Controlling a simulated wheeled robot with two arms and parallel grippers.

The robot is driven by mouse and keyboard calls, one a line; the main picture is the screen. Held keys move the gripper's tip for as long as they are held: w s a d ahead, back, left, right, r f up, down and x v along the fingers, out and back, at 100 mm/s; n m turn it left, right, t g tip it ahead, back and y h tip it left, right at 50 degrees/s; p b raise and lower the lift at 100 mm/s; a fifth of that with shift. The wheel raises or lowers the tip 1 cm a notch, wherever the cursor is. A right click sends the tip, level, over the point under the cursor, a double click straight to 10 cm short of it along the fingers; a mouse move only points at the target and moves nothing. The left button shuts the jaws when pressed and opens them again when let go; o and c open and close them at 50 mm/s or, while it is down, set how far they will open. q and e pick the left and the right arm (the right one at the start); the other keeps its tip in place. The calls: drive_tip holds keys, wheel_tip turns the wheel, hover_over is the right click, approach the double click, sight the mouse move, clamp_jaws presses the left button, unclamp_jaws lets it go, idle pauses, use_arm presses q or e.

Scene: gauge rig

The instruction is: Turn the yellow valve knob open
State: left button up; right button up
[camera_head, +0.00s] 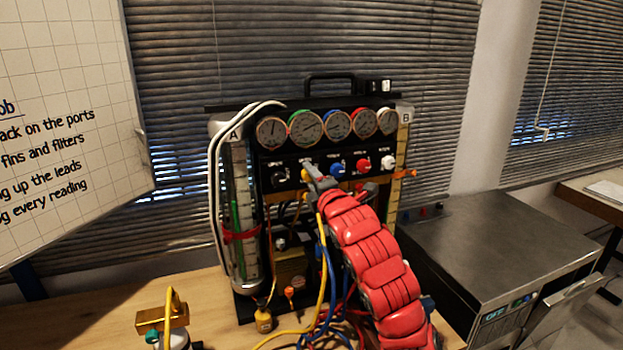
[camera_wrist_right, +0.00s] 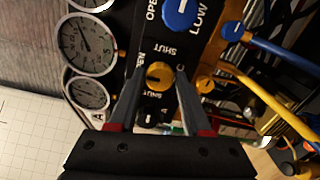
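The yellow valve knob (camera_wrist_right: 160,75) sits on the black gauge panel. In the right wrist view it is between the two fingertips of my right gripper (camera_wrist_right: 159,82). The fingers are apart, one on each side of the knob; I cannot tell whether they touch it. The word SHUT is printed on the panel near the knob. In the head view my right gripper (camera_head: 313,172) reaches the panel's knob row and mostly hides the yellow knob. My left gripper is not in view.
A blue knob (camera_head: 337,170), a red knob (camera_head: 362,165) and a white knob (camera_head: 388,163) sit to the right. Several round gauges (camera_head: 338,124) are above. Yellow and blue hoses (camera_head: 323,270) hang below. A clear cylinder (camera_head: 240,210) stands at left, a grey metal unit (camera_head: 500,245) at right.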

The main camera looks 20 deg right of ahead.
drive_tip(key=o, duration=0.3)
drive_tip(key=s+b, duration=1.3)
drive_tip(key=s, duration=0.4)
drive_tip(key=shift+s+d+b, duration=0.2)
drive_tip(key=shift+d+b, duration=0.1)
